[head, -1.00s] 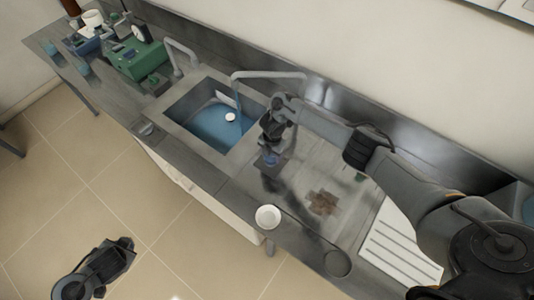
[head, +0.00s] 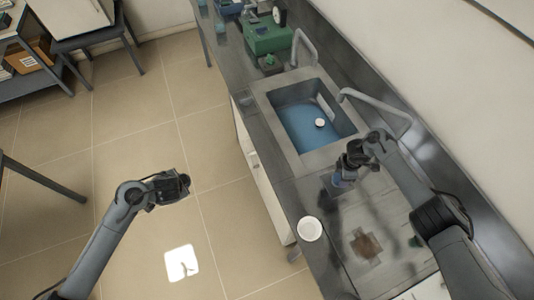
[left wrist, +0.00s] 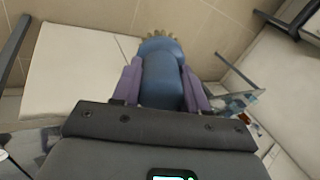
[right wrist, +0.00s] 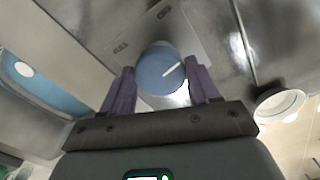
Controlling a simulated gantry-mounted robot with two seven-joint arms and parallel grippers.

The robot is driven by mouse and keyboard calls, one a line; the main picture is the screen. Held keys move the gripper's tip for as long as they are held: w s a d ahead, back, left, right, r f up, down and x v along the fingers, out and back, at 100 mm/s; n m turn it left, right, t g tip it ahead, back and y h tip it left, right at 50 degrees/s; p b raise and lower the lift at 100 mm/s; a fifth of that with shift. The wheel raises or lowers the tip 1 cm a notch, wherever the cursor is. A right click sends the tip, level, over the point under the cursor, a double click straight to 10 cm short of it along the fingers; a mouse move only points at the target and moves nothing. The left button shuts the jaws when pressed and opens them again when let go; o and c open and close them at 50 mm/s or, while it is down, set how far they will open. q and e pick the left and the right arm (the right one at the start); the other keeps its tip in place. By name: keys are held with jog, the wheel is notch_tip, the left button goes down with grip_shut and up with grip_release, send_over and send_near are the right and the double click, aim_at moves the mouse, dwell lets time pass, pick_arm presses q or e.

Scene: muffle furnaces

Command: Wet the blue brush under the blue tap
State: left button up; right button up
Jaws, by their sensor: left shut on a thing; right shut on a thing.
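My left gripper (head: 184,185) is above the floor, left of the sink. In the left wrist view it is shut on the blue brush (left wrist: 162,75), whose tan bristles point away from me. In the head view I cannot make the brush out. My right gripper (head: 342,178) is over the counter beside the sink. It is shut on a round blue knob (right wrist: 160,70) with a white line. A grey tap (head: 375,103) arches toward the sink (head: 312,108) near my right arm; I see no clear water stream from it now.
A second grey tap (head: 304,46) stands farther back, near a green device (head: 267,36). A white dish (head: 310,229) sits at the counter's front edge, and a small white disc (head: 320,122) is in the sink. The floor left of the counter is open.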

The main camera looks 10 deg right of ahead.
pick_arm(q)
jog(key=shift+r+p, duration=0.4)
jog(key=shift+r, duration=0.2)
pick_arm(e)
jog(key=shift+m, duration=0.8)
jog(key=o, duration=1.1)
jog(key=shift+c, duration=0.2)
jog(key=shift+r, duration=0.1)
pick_arm(q)
notch_tip(320, 180, up, 3)
jog(key=p, duration=0.2)
jog(key=shift+f+p, duration=0.15)
jog(key=shift+p, duration=0.2)
pick_arm(e)
notch_tip(320, 180, up, 12)
